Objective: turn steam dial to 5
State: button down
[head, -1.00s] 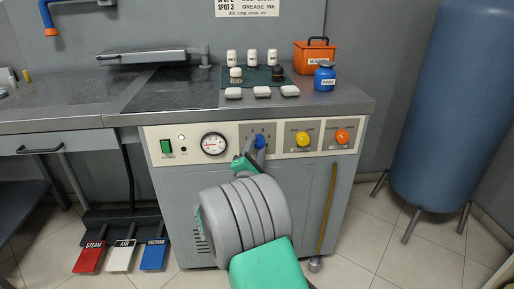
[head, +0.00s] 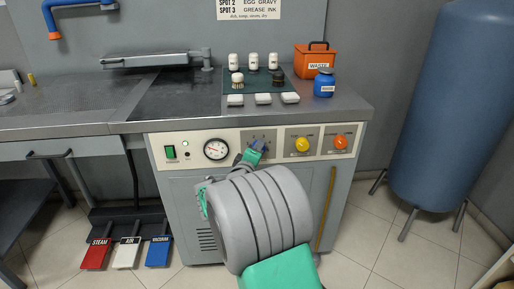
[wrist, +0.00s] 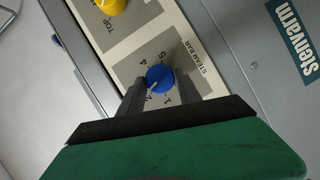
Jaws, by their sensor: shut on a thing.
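The blue steam dial (wrist: 160,79) sits on a panel marked "STEAM BAR", with 1, 4 and 5 legible around it. My gripper (wrist: 160,92) is shut on the dial, one dark finger on each side. In the head view my gripper (head: 257,147) covers most of the dial on the cabinet front.
A yellow knob (head: 302,145) and an orange knob (head: 341,142) sit right of the dial. A pressure gauge (head: 215,149) and a green switch (head: 170,152) are to its left. The worktop above holds bottles, white blocks and an orange waste box (head: 316,60).

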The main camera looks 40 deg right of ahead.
jog(key=shift+s+d+m+t+y+b, duration=0.15)
jog(key=shift+d+m+t+y+b, duration=0.2)
jog(key=shift+m+t+y, duration=2.05)
jog(key=shift+s+d+m+g+y+b, duration=0.15)
jog(key=shift+m+y+b, duration=0.55)
jog(key=shift+m, duration=3.55)
jog(key=shift+s+d+m+t+y+b, duration=0.15)
jog(key=shift+m+t+y, duration=1)
jog(key=shift+m+y, duration=1.55)
jog(key=shift+m+h, duration=0.75)
jog(key=shift+h, duration=0.05)
jog(key=c, duration=0.8)
grip_release()
jog(key=shift+c, duration=0.2)
